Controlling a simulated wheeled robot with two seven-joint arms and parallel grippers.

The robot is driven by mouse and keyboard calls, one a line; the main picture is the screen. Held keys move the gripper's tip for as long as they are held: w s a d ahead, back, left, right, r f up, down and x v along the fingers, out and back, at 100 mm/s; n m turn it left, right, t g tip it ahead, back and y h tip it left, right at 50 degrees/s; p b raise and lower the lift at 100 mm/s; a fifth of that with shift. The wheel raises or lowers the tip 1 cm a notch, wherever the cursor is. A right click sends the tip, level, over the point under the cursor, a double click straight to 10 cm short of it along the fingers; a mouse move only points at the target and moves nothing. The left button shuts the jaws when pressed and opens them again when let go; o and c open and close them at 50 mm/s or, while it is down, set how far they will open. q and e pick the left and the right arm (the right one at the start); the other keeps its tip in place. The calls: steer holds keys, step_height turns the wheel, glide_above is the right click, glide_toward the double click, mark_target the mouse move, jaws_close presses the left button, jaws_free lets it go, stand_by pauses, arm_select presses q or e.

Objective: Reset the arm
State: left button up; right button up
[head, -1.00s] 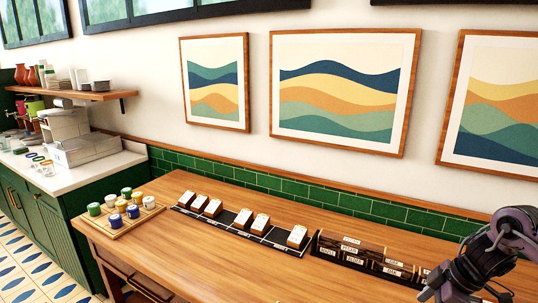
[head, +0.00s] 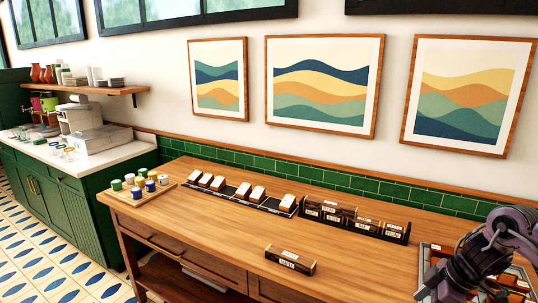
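My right arm reaches in at the lower right of the head view, over the right end of the wooden counter (head: 225,222). My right gripper (head: 432,292) points down near the bottom edge, dark and partly cut off; I cannot tell whether its fingers are open or shut. My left arm and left gripper are not in view. A dark labelled block (head: 290,260) lies alone near the counter's front edge, left of the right gripper and apart from it.
A wooden tray (head: 133,203) with several coloured-lid jars stands at the counter's left end. A black rack (head: 268,207) holds white-topped blocks. A dark holder (head: 398,238) has labelled blocks. Another tray (head: 432,248) is partly behind my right arm.

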steer(key=w+a+f+t+y, duration=0.1)
steer(key=w+a+f, duration=0.25)
steer(key=f, duration=0.25)
steer(key=w+a+f+t+y, duration=0.1)
steer(key=w+a+f, duration=0.25)
steer(key=f, duration=0.25)
steer(key=s+a+f+m+t+b, duration=0.1)
steer(key=s+a+f+m, duration=0.1)
steer(key=f, duration=0.9)
steer(key=s+a+f+m+t+b, duration=0.1)
steer(key=s+a+f+m, duration=0.1)
steer(key=f, duration=0.8)
steer(key=s+a+f+m+g+h, duration=0.1)
steer(key=s+f+m+g+h, duration=0.1)
steer(key=s+f, duration=1.1)
steer(key=s+a+f+m+g+h, duration=0.1)
steer(key=s+f+m+h, duration=0.15)
steer(key=s+f, duration=1.05)
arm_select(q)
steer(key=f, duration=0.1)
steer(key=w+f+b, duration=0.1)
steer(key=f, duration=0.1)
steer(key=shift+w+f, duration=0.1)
arm_select(e)
steer(key=s+f+g+h, duration=0.1)
steer(key=s+g, duration=0.1)
steer(key=s, duration=1.5)
steer(key=shift+s+a+f+m, duration=0.4)
steer(key=shift+m, duration=0.05)
steer(key=shift+h, duration=0.25)
